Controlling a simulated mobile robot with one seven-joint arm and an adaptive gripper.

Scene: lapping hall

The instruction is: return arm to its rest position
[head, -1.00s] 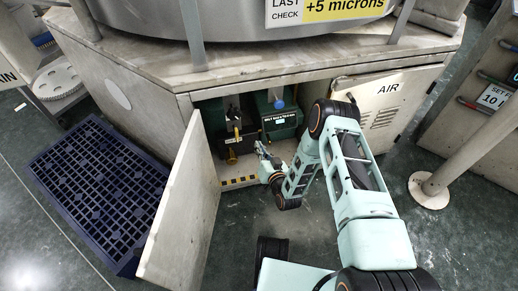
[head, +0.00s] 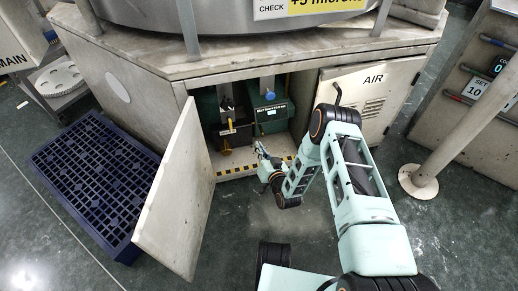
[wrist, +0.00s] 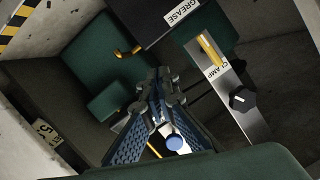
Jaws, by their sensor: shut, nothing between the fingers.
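My arm reaches forward from the lower right of the head view. My gripper (head: 260,147) is at the front of the open cabinet, in front of the green units, just above the striped sill. In the wrist view its blue perforated fingers (wrist: 160,85) come together, shut with nothing held.
The open cabinet door (head: 178,195) stands left of my arm. Inside are a green unit with a blue knob (head: 270,96) and a darker unit (head: 212,105). The AIR panel (head: 373,95) is right. A blue pallet (head: 90,180) lies left; a post base (head: 418,182) stands right.

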